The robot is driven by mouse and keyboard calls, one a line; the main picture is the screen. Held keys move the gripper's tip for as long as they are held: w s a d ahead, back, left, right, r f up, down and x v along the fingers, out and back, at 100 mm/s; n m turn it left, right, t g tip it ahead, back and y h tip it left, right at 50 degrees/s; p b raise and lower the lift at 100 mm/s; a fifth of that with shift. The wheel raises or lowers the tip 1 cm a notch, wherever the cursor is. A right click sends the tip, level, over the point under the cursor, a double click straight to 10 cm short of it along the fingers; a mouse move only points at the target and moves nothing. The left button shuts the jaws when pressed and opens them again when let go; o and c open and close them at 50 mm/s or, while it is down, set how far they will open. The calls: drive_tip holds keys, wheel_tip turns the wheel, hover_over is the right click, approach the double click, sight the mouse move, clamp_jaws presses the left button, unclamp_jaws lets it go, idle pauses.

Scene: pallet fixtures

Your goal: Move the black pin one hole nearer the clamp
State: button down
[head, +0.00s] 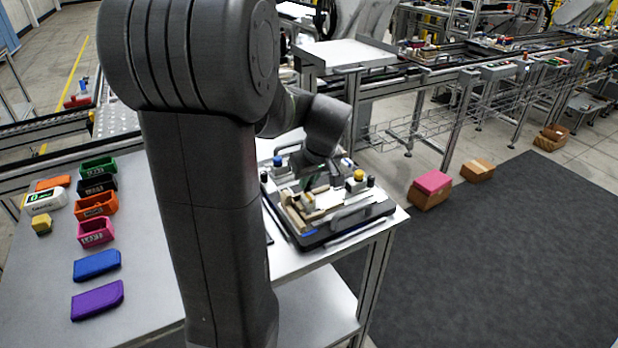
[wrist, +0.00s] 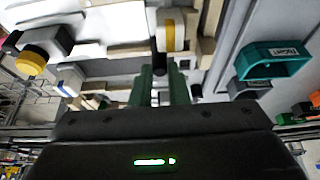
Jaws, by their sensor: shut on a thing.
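My gripper (wrist: 164,75) shows two green fingers in the wrist view, shut on a small dark piece between them, which I take as the black pin (wrist: 160,60); little of it shows. In the head view my gripper (head: 307,183) is low over the pallet fixture (head: 345,226), partly hidden by my arm. I cannot tell whether the pin is in a hole or clear of it. A yellow knob on a dark body stands on the fixture (head: 358,176) and shows in the wrist view (wrist: 30,62). I cannot make out the clamp or the holes.
A white cylinder with a yellow band (wrist: 170,28) is just beyond the fingertips. Beige blocks (head: 306,208) and a blue-topped part (head: 346,163) stand on the fixture. Colored bins (head: 97,206) and blue and purple pieces (head: 97,300) lie on the table's left.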

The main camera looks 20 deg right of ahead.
drive_tip(key=c, duration=1.3)
unclamp_jaws()
drive_tip(key=v, duration=1.3)
drive_tip(key=shift+s+r+p, duration=0.1)
drive_tip(key=shift+r+p, duration=0.2)
drive_tip(key=shift+r, duration=0.05)
